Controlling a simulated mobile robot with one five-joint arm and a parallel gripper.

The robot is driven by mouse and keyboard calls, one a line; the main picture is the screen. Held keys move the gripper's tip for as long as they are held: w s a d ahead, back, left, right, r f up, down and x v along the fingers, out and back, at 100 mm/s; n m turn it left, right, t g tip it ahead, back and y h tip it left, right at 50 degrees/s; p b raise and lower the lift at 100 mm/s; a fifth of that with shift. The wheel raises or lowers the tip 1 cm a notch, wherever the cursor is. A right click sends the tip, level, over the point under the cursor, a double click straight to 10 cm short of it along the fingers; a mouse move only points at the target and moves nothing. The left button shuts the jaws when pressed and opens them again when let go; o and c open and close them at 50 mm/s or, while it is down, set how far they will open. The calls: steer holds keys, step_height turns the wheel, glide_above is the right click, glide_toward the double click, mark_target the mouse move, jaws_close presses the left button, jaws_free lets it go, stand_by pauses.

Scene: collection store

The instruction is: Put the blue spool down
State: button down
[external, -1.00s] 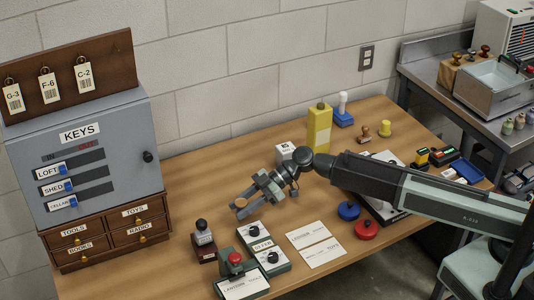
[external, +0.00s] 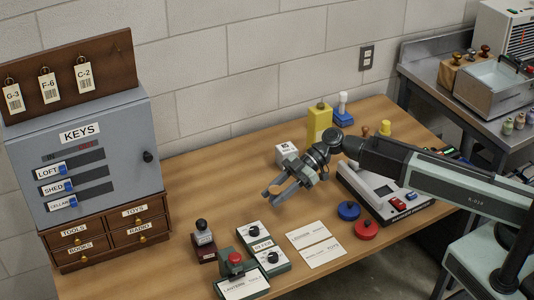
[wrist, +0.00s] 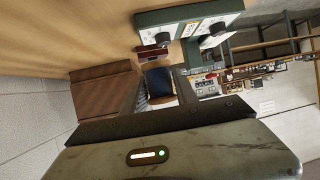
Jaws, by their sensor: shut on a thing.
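My gripper (external: 276,190) is above the middle of the wooden table in the external view. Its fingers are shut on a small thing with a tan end. In the wrist view a dark blue body shows between the fingers, and I take it to be the blue spool (wrist: 159,83). The spool is largely hidden by the fingers in the external view. It appears held above the tabletop (external: 215,175), though the exact gap is hard to judge.
Green-based boxes with dark knobs (external: 262,247), a red-knobbed device (external: 236,264) and a dark stamp (external: 203,240) stand in front. White cards (external: 315,243), a blue disc (external: 349,210) and a red disc (external: 366,229) lie right. Bare wood is left of the gripper.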

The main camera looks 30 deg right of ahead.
mark_target(275, 225)
steer(key=shift+d+b, duration=0.1)
steer(key=shift+b, duration=0.2)
step_height(275, 225, down, 10)
steer(key=b, duration=1)
steer(key=shift+r, duration=0.15)
steer(key=c, duration=0.9)
jaws_free()
steer(key=shift+c, duration=0.2)
